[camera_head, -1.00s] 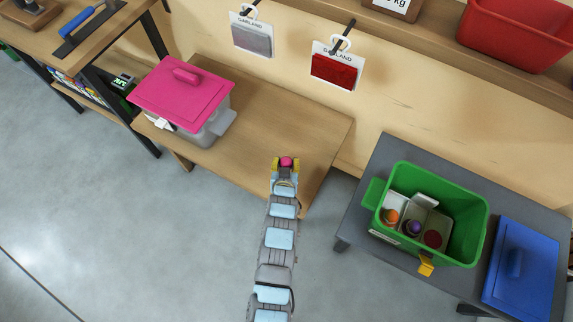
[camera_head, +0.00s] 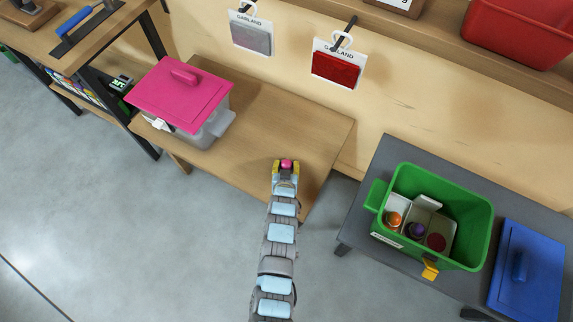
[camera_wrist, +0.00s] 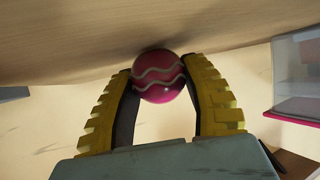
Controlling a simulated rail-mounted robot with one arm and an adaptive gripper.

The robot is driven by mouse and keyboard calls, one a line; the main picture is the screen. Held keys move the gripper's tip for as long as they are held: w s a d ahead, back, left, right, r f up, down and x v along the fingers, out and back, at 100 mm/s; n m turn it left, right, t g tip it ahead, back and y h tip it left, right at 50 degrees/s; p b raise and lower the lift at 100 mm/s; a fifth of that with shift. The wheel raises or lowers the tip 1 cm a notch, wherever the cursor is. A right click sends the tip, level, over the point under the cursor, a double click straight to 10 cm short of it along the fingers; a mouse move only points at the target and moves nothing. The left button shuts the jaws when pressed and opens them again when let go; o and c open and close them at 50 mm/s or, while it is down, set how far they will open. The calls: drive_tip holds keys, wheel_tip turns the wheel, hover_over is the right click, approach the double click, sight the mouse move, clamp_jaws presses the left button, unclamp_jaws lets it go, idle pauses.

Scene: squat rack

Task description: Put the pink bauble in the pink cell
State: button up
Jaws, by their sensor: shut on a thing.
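The pink bauble (camera_head: 286,164) is round, with pale wavy lines that show in the wrist view (camera_wrist: 158,77). My gripper (camera_head: 286,168) is shut on it, with the yellow ribbed fingers on either side of it (camera_wrist: 160,88). Both are over the front right part of the wooden table. A green bin (camera_head: 480,240) on the grey table at right holds a pale divided insert (camera_head: 428,203). In it are an orange bauble (camera_head: 393,220), a purple bauble (camera_head: 416,231) and a dark reddish-pink round shape (camera_head: 436,242). I cannot tell whether that shape is a bauble or a cell's colour.
A clear box with a pink lid (camera_head: 180,95) stands on the wooden table (camera_head: 270,120) at left. A blue lid (camera_head: 525,270) lies right of the green bin on the grey table (camera_head: 390,160). Garland packs (camera_head: 337,68) hang behind. A floor gap separates the tables.

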drive_tip(key=shift+f, duration=0.1)
drive_tip(key=o, duration=0.9)
